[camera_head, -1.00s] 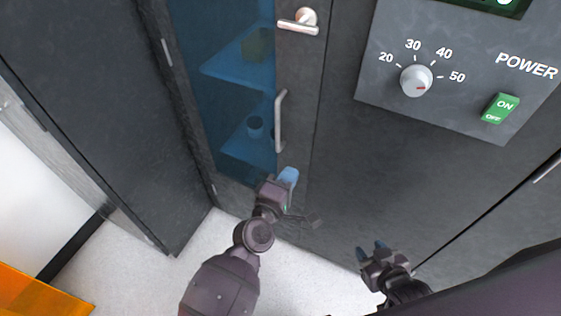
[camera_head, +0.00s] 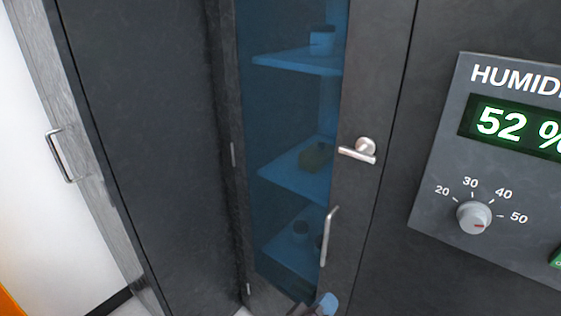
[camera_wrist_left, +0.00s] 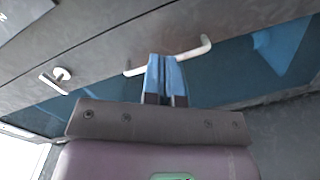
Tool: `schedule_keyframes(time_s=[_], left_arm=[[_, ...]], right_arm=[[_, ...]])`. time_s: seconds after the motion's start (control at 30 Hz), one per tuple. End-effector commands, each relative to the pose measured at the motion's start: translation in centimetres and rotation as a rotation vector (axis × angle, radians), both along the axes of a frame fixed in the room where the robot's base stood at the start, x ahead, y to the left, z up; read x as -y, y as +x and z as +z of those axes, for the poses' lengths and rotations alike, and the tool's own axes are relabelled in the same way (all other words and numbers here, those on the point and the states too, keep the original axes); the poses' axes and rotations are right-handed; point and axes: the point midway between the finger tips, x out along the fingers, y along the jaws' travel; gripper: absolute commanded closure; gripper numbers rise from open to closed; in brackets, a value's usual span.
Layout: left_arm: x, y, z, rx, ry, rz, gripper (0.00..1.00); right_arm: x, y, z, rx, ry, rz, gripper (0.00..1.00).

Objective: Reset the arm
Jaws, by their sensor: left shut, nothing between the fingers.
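My left gripper (camera_head: 327,303) shows only its blue fingertips at the bottom edge of the head view, below the cabinet door's bar handle (camera_head: 328,236). In the left wrist view the blue fingers of my left gripper (camera_wrist_left: 166,75) are together with nothing between them. The bar handle (camera_wrist_left: 199,48) shows beyond the fingertips there, and I cannot tell whether they touch it. My right gripper is outside both current views.
A dark cabinet with a blue glass door (camera_head: 290,110) looks closed; shelves hold small items. A lever latch (camera_head: 360,150) sits above the bar handle. A humidity panel (camera_head: 450,150) reads 52 % and has a dial (camera_head: 474,217). Another handle (camera_head: 59,156) is at far left.

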Motion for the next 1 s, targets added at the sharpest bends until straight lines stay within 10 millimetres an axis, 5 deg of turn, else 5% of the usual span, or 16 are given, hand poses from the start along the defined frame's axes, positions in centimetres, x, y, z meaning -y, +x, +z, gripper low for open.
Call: schedule_keyframes(time_s=[0.27, 0.6, 0.77, 1.0], left_arm=[[-14.1, -0.6, -4.1, 0.151, 0.563, 0.157, 1.00], [-32.2, -8.7, -9.2, 0.042, 1.085, 0.280, 1.00], [-36.7, -13.4, -11.0, -0.046, 1.164, 0.292, 1.00], [-37.6, -16.3, -12.4, -0.102, 1.179, 0.275, 1.00]], right_arm=[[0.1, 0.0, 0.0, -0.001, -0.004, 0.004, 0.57], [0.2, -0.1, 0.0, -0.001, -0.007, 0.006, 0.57], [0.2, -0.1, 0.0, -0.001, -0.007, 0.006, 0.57], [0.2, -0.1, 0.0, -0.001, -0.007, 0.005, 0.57]])
